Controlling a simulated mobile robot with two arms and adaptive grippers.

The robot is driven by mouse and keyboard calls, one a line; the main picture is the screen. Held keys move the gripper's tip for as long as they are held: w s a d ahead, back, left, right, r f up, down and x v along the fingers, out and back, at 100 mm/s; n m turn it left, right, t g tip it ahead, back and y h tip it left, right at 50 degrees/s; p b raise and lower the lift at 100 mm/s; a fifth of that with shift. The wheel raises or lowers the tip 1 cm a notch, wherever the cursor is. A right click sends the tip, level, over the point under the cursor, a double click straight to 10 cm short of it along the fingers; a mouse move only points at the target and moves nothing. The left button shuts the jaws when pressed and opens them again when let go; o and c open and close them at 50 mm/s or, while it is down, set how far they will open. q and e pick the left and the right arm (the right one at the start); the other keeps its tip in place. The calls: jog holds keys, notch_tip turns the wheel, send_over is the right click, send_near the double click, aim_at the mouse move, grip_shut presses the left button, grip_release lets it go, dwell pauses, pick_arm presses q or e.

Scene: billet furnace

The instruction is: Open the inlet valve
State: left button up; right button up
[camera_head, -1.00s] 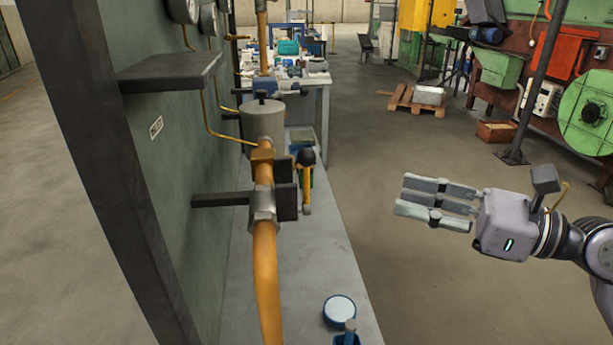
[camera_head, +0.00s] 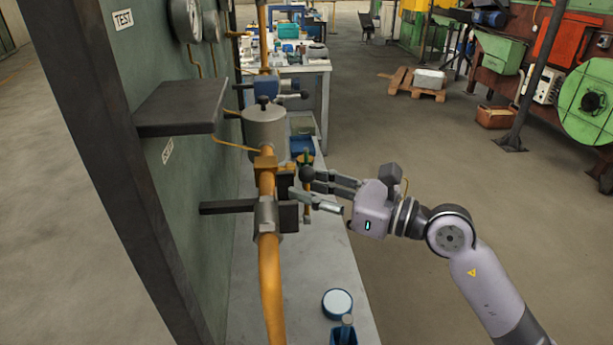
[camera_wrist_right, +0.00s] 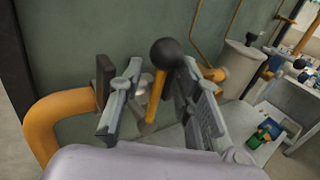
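A valve (camera_head: 266,215) with a grey metal body sits in the orange upright pipe at the left of the head view. Its yellow lever (camera_wrist_right: 155,98) carries a black ball knob (camera_head: 307,173), which shows between the fingers in the wrist view (camera_wrist_right: 166,53). My right gripper (camera_head: 308,188) is at the lever, coming from the right. In the wrist view its fingers (camera_wrist_right: 160,75) are apart, one on each side of the lever and knob. I cannot tell whether either finger touches. Part of the lever is hidden behind the fingers in the head view. My left gripper is not in view.
A green panel (camera_head: 203,130) with gauges (camera_head: 186,20), a dark shelf (camera_head: 182,107) and a dark bracket (camera_head: 228,207) stands left of the pipe. A grey cylinder (camera_head: 264,128) is behind the valve. A blue round container (camera_head: 337,303) stands on the bench below.

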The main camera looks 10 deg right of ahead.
jog(key=shift+w+a, duration=0.25)
jog(key=shift+a, duration=0.15)
grip_shut()
dwell(0.7)
